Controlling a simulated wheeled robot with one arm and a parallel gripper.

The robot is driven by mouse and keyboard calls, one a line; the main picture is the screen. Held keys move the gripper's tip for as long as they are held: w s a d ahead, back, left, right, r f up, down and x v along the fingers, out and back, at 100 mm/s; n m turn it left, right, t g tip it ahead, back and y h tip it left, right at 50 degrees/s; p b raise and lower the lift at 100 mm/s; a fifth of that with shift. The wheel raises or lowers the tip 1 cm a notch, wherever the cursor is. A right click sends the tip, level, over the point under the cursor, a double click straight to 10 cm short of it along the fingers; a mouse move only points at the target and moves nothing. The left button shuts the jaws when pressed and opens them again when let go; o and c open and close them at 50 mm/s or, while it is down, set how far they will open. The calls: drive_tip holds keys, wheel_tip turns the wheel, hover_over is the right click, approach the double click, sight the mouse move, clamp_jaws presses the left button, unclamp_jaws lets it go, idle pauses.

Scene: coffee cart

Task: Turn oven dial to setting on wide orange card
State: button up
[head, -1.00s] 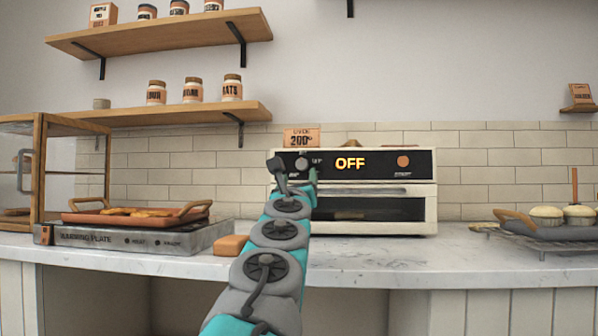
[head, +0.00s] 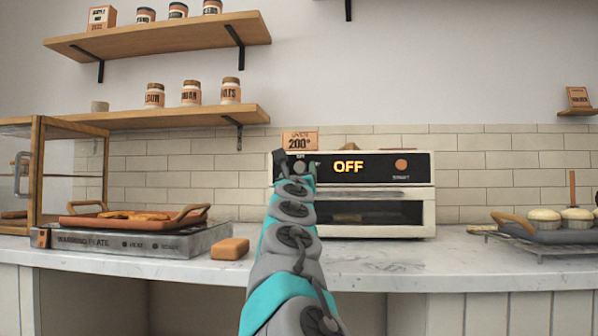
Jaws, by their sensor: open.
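The white oven (head: 428,215) stands on the counter against the tiled wall. Its black front panel shows OFF in lit orange letters on the display (head: 348,167). The wide orange card (head: 300,141) stands on top of the oven at the left and reads 200°. The oven dial is at the panel's left, mostly hidden by my arm; a grey bit of it (head: 300,166) may show. My gripper (head: 296,160) is in front of that left part of the panel, open. I cannot tell whether its fingers touch the dial.
An orange block (head: 230,248) lies left of my arm. A warming plate (head: 135,240) with a tray (head: 135,222) of food is further left, beside a wooden cabinet (head: 38,190). Muffins (head: 544,218) sit at the right.

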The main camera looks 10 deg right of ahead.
clamp_jaws()
idle(0.6)
